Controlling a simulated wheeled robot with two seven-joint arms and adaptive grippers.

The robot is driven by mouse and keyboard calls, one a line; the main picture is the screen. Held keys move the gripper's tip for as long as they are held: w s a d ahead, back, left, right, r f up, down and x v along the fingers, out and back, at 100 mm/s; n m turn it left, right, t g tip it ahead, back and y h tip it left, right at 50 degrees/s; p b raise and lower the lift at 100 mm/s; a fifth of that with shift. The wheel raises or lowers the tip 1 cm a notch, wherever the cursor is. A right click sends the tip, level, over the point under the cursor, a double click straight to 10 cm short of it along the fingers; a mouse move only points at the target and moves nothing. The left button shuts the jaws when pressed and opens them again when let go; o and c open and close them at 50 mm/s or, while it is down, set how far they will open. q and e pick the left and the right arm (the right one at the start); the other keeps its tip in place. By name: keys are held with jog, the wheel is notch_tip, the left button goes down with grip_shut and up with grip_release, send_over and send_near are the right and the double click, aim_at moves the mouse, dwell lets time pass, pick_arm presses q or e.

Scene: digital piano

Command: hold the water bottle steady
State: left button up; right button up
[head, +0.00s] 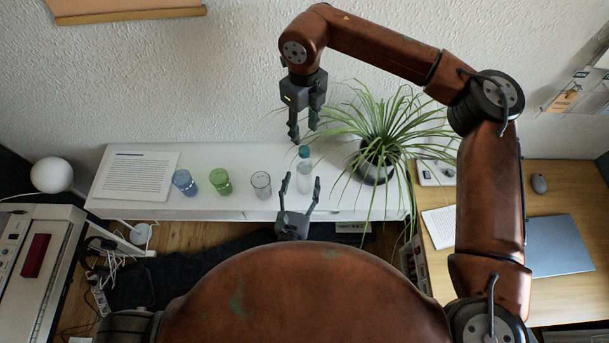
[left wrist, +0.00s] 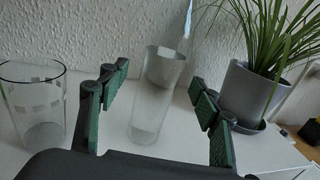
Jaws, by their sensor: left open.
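The water bottle (head: 304,175) is clear with a teal cap. It stands upright on the white shelf top. My left gripper (head: 301,182) is open at the shelf's front edge, its fingers pointing toward the bottle, one to each side in the head view. In the left wrist view a clear, cylindrical vessel (left wrist: 152,105) shows between the spread fingers of the left gripper (left wrist: 158,80), with no visible contact. My right gripper (head: 303,132) hangs above and behind the bottle near the wall, its fingers apart and empty.
A clear glass (head: 261,184), a green glass (head: 220,181) and a blue glass (head: 184,182) stand left of the bottle, beside a printed sheet (head: 136,176). A spiky potted plant (head: 376,165) stands close on the right, its leaves spreading widely. The wall is close behind.

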aim_at(303, 179)
pick_arm(q)
jog(key=shift+w+d, duration=0.2)
jog(key=shift+w, duration=0.8)
jog(key=shift+w+d, duration=0.2)
jog(key=shift+w, duration=0.75)
grip_shut()
